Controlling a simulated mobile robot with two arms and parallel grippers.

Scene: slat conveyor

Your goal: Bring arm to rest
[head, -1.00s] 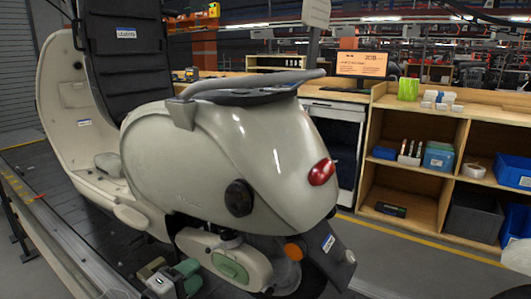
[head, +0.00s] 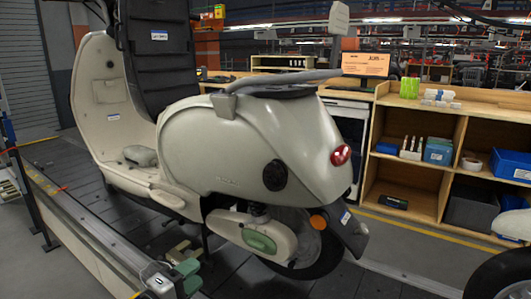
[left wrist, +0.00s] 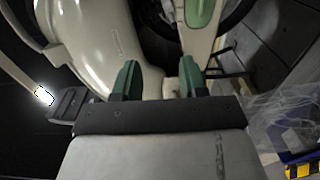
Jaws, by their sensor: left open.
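My left gripper (head: 184,257) shows low in the head view, with green fingers, beside the near side of a cream scooter (head: 215,150) and below its body. In the left wrist view my left gripper's two green fingers (left wrist: 160,80) stand apart with nothing between them. The scooter's pale body also fills the top of the left wrist view (left wrist: 95,40), close beyond the fingers. I cannot tell whether the fingers touch it. My right gripper is in neither current view.
The scooter stands on a dark slat conveyor (head: 335,280) with a pale side rail (head: 75,228). Wooden shelving (head: 408,182) with blue bins (head: 438,152) stands behind on the right. Part of another wheeled vehicle (head: 505,275) shows at the right edge. A grey shutter is at the far left.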

